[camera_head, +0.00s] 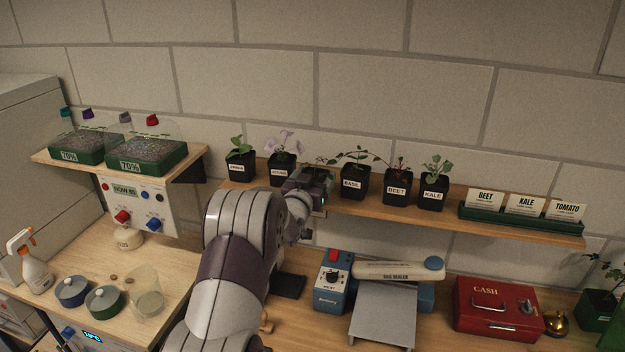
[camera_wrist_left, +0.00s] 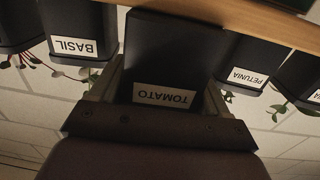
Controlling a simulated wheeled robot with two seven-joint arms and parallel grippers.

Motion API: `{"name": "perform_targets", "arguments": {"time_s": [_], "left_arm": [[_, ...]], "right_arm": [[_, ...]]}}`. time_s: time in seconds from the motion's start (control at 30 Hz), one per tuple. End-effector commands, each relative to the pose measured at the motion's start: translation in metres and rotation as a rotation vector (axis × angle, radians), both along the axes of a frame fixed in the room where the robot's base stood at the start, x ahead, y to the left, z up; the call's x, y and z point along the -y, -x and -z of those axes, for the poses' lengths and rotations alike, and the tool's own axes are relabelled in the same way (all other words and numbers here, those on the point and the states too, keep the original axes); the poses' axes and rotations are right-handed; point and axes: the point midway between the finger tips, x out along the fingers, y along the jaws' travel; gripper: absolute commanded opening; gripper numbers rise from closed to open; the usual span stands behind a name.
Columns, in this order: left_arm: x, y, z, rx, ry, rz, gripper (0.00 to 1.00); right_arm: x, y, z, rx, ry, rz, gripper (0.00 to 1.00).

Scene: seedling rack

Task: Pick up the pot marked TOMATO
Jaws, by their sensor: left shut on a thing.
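The pot marked TOMATO (camera_wrist_left: 170,55) is a black square pot with a white label, upside down in the left wrist view. My left gripper (camera_wrist_left: 160,100) is shut on it, with a finger on each side. In the head view my left gripper (camera_head: 308,186) is at the shelf between the petunia pot and the BASIL pot. It hides most of the tomato pot there; some green leaves (camera_head: 319,165) show above it. I cannot tell whether the pot still touches the shelf. My right gripper is not in view.
On the shelf (camera_head: 400,217), the petunia pot (camera_head: 281,171) and BASIL pot (camera_head: 353,183) stand close on either side. The BEET pot (camera_head: 396,191), KALE pot (camera_head: 432,194) and a green card tray (camera_head: 520,221) are farther right. A bag sealer (camera_head: 398,271) and red cash box (camera_head: 497,307) stand below.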

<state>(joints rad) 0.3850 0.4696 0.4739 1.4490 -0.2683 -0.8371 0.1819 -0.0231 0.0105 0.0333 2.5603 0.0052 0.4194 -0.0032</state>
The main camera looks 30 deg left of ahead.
Motion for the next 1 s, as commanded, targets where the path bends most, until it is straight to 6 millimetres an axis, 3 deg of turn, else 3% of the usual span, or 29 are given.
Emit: {"name": "perform_targets", "arguments": {"time_s": [0.1,0.13,0.2,0.53,1.0], "left_arm": [[0.0,0.0,-0.002,0.003,-0.001,0.0,0.39],[0.0,0.0,-0.001,0.003,-0.001,0.0,0.86],[0.0,0.0,-0.001,0.003,-0.001,0.0,1.0],[0.002,0.01,0.001,0.004,-0.002,0.0,1.0],[0.02,0.107,0.002,0.005,-0.003,-0.001,1.0]], "right_arm": [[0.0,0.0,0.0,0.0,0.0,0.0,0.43],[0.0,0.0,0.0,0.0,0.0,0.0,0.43],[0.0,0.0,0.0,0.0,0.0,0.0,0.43],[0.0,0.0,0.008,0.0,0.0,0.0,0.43],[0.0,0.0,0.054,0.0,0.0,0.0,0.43]]}}
